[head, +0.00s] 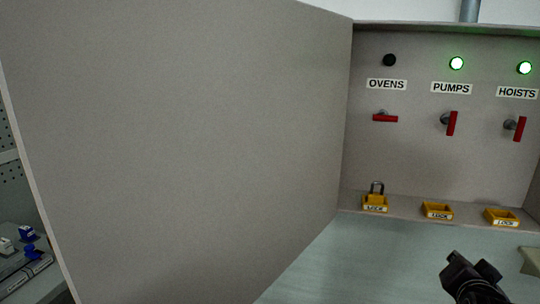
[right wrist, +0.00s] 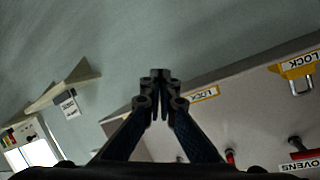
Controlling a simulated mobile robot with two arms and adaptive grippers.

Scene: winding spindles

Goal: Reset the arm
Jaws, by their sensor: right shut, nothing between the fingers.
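My right gripper (head: 472,277) is at the lower right of the head view, below and in front of the open cabinet. The right wrist view shows its fingers (right wrist: 160,78) shut together with nothing between them. It is apart from the panel and the lock holders. My left gripper is not in view.
The open cabinet door (head: 180,150) fills the left. The OVENS handle (head: 385,118) lies horizontal under a dark lamp; the PUMPS (head: 452,123) and HOISTS (head: 519,129) handles stand upright under green lamps. A padlock (head: 376,188) stands in the left yellow holder; the others look empty.

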